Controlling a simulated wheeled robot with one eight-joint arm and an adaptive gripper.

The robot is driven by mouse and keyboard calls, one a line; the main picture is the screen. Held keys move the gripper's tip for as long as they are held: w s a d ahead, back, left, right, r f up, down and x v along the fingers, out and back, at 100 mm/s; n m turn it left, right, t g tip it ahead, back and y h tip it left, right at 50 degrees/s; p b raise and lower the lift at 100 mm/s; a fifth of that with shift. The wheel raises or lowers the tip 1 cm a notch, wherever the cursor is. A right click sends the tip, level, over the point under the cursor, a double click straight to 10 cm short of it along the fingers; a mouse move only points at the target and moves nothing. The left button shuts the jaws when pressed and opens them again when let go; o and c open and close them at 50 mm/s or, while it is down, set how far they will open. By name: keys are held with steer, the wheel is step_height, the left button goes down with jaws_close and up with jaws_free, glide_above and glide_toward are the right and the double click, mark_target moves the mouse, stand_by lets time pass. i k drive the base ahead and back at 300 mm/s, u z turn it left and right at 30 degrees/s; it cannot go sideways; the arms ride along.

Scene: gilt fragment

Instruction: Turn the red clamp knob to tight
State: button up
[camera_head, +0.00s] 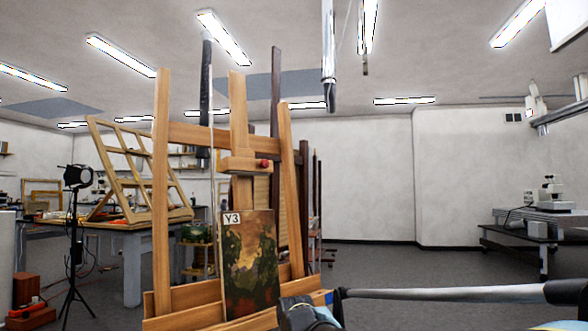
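The red clamp knob (264,163) is small and sits on the right end of a wooden clamp block (244,164) on the easel's centre post. The wooden easel (162,200) stands left of centre. Below the block, a dark landscape painting (250,268) with a white "Y3" tag (232,217) rests upright on the easel's lower ledge. Whether the knob is tight or loose cannot be told from here. Parts of my arm cross the lower right, well below the knob. No gripper fingers can be made out, and nothing of mine touches the knob.
A black lamp on a tripod (76,178) stands left, near a work table (133,250) carrying a slanted wooden frame (135,168). A bench (530,240) with instruments stands far right. Open floor lies between.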

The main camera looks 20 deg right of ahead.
mark_target(265, 164)
steer(key=z, duration=1.15)
steer(key=k, duration=1.6)
steer(key=u, duration=0.35)
steer(key=i, duration=1.05)
steer(key=z, duration=0.05)
